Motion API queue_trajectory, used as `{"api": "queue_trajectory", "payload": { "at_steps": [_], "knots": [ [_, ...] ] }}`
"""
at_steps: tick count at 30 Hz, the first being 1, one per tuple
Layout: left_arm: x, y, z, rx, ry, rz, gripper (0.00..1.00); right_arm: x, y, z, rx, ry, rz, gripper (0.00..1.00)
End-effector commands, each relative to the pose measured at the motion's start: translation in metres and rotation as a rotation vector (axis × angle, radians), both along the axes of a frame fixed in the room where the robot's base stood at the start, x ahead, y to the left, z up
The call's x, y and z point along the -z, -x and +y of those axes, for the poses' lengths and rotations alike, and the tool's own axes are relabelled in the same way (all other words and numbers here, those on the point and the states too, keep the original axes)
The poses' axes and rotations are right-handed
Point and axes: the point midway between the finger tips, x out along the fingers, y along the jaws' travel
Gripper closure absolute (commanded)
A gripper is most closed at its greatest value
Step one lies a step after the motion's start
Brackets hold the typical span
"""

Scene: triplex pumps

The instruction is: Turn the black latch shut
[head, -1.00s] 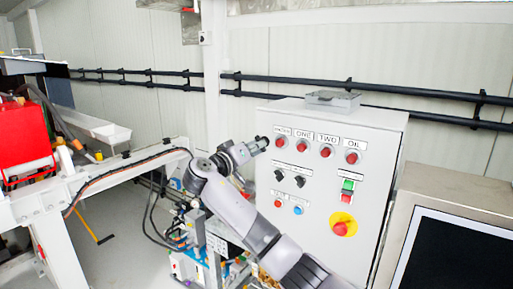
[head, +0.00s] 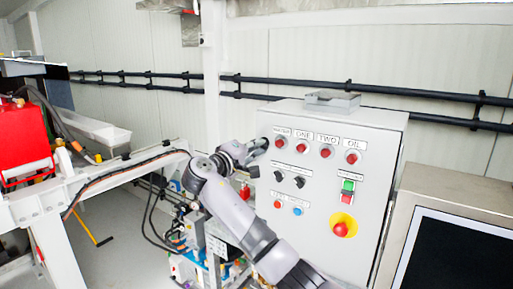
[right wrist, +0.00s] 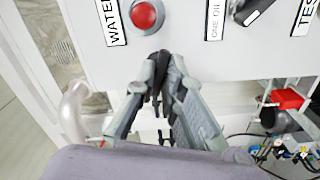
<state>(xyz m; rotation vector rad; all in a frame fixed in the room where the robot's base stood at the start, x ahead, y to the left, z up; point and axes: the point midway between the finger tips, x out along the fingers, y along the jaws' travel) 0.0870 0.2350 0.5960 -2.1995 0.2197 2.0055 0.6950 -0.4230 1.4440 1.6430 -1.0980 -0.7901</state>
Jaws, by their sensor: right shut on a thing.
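My right gripper (head: 260,146) is at the upper left edge of the grey control cabinet (head: 312,238), just below and left of the WATER light. In the right wrist view my right gripper (right wrist: 164,62) has its fingers drawn together at the cabinet's edge. They are shut on a small dark thing, likely the black latch (right wrist: 156,92), which is mostly hidden between the dark fingers. The latch's angle cannot be told. In the head view the gripper and arm hide the latch. My left gripper is not in view.
A red light (right wrist: 147,14) and a black selector knob (right wrist: 246,10) are close to the fingers. A yellow-ringed red stop button (head: 342,226) is lower on the panel. Pump equipment and hoses (head: 190,235) stand left of the cabinet. A monitor (head: 462,258) is at the right.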

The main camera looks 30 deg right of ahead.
Motion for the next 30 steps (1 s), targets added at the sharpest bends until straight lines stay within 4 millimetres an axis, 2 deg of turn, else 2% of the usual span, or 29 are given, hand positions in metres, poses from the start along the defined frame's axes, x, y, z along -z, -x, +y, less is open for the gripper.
{"api": "queue_trajectory", "payload": {
  "at_steps": [12,30],
  "knots": [
    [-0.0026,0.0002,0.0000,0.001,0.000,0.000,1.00,-0.0003,-0.0001,0.0005,-0.001,0.101,0.247,1.00],
    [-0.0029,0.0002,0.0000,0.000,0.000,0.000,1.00,0.0000,-0.0002,0.0004,-0.001,0.131,0.317,1.00]
  ]
}}
